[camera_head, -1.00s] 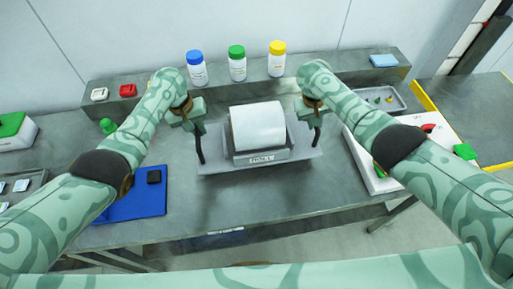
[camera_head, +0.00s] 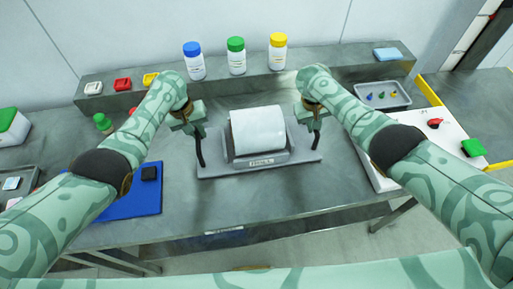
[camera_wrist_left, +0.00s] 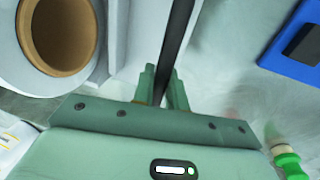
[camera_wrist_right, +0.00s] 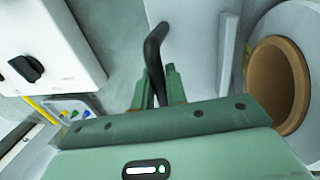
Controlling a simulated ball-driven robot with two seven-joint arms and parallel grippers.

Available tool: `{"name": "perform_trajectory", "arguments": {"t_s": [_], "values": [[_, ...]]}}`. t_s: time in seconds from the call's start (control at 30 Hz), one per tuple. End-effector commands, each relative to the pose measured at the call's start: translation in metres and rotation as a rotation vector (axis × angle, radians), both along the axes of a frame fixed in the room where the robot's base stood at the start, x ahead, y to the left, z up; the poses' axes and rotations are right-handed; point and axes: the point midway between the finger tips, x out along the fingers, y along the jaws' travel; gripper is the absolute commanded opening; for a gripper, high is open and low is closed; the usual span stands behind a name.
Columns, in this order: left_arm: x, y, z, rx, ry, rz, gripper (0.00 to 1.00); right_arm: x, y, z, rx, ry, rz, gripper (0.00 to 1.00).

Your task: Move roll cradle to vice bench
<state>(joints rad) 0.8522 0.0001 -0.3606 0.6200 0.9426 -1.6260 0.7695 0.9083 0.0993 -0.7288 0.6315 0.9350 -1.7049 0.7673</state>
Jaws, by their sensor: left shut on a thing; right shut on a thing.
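The roll cradle (camera_head: 212,166) is a grey tray-like carrier with a label on its front and a large white roll (camera_head: 258,128) lying in it. It is at the middle of the grey bench in the head view. My left gripper (camera_head: 199,133) is shut on the dark handle at its left end; that handle (camera_wrist_left: 178,35) runs between the fingers in the left wrist view. My right gripper (camera_head: 315,123) is shut on the dark handle (camera_wrist_right: 154,55) at its right end. The cradle looks level; whether it touches the bench I cannot tell. No vice is clearly visible.
Blue-, green- and yellow-capped bottles (camera_head: 237,57) stand on the back ledge. A blue mat (camera_head: 135,204) with a black block (camera_head: 149,173) lies left. A white panel (camera_head: 448,128) with red and green parts and a small tray (camera_head: 382,96) are right. The front bench strip is clear.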

Motion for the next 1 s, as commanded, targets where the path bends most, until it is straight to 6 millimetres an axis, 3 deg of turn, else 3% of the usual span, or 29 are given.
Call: {"name": "perform_trajectory", "arguments": {"t_s": [0.1, 0.13, 0.2, 0.47, 0.63, 1.0], "values": [[0.002, -0.001, -0.009, -0.003, -0.002, 0.000, 0.00, 0.001, 0.001, -0.010, 0.001, -0.001, 0.001, 0.00], [0.000, 0.000, -0.008, 0.000, 0.002, 0.000, 0.22, 0.000, 0.000, -0.008, 0.001, 0.002, 0.001, 0.22], [0.000, 0.000, -0.007, 0.000, 0.002, 0.000, 0.36, 0.000, 0.000, -0.007, 0.001, 0.002, 0.001, 0.36], [0.000, 0.000, -0.006, 0.000, 0.002, 0.000, 0.36, 0.000, 0.000, -0.007, 0.000, 0.001, 0.000, 0.36], [0.000, 0.001, 0.005, -0.004, 0.001, 0.000, 0.36, 0.000, 0.000, -0.007, 0.000, 0.002, 0.000, 0.36], [-0.001, 0.017, 0.084, -0.003, -0.002, 0.000, 0.36, 0.000, 0.000, -0.007, 0.000, 0.002, 0.000, 0.36]]}}
